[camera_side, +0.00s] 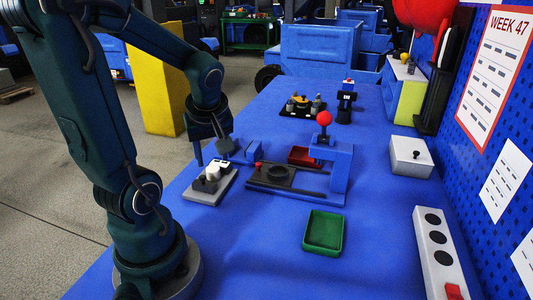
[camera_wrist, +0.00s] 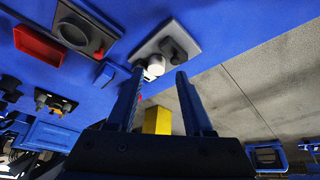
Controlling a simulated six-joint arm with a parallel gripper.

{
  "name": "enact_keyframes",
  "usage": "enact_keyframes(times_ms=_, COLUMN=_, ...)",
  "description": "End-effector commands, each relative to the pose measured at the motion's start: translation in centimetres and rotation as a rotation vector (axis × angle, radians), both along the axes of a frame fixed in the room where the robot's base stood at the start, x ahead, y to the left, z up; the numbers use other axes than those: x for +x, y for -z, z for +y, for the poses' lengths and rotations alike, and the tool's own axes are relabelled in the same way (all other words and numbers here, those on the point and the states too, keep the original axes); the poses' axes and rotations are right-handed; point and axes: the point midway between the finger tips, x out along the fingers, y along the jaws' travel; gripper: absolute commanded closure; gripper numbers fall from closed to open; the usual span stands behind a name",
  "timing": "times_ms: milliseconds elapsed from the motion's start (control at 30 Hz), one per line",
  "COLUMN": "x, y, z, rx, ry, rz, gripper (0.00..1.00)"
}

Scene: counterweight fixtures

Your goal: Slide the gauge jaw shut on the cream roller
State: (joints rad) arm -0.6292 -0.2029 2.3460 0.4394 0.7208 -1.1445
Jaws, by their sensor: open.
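The gauge is a light grey plate (camera_side: 207,197) on the blue bench with dark blocks on it; it also shows in the wrist view (camera_wrist: 192,27). The cream roller (camera_side: 212,171) stands on this plate, near its middle; it appears in the wrist view (camera_wrist: 155,65) close to the left fingertip. A dark block (camera_side: 200,186), seemingly the gauge jaw, sits at the near end; a dark block shows in the wrist view (camera_wrist: 173,46) apart from or just beside the roller. My gripper (camera_side: 212,152) is open above the gauge's far end. Its fingers (camera_wrist: 160,73) hold nothing; contact is unclear.
A dark fixture plate (camera_side: 295,187) with a ring and a blue stand (camera_side: 342,170) with a red knob are to the right. A red tray (camera_side: 303,156) is behind, a green tray (camera_side: 323,232) in front. The bench front is mostly clear.

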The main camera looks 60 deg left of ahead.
Motion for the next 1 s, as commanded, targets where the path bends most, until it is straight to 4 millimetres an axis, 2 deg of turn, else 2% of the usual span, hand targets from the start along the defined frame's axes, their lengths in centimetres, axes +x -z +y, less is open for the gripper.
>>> enact_keyframes(times_ms=100, x=-1.5, y=1.0, z=1.2, rx=-0.026, ry=-0.077, rz=0.043, gripper=0.49)
enact_keyframes(times_ms=200, x=-1.9, y=1.3, z=1.5, rx=-0.033, ry=-0.101, rz=0.051, gripper=0.49)
enact_keyframes(times_ms=700, x=-1.9, y=5.4, z=3.2, rx=-0.033, ry=-0.1, rz=0.053, gripper=0.49)
enact_keyframes(times_ms=1000, x=-1.9, y=5.9, z=3.4, rx=-0.033, ry=-0.098, rz=0.049, gripper=0.49)
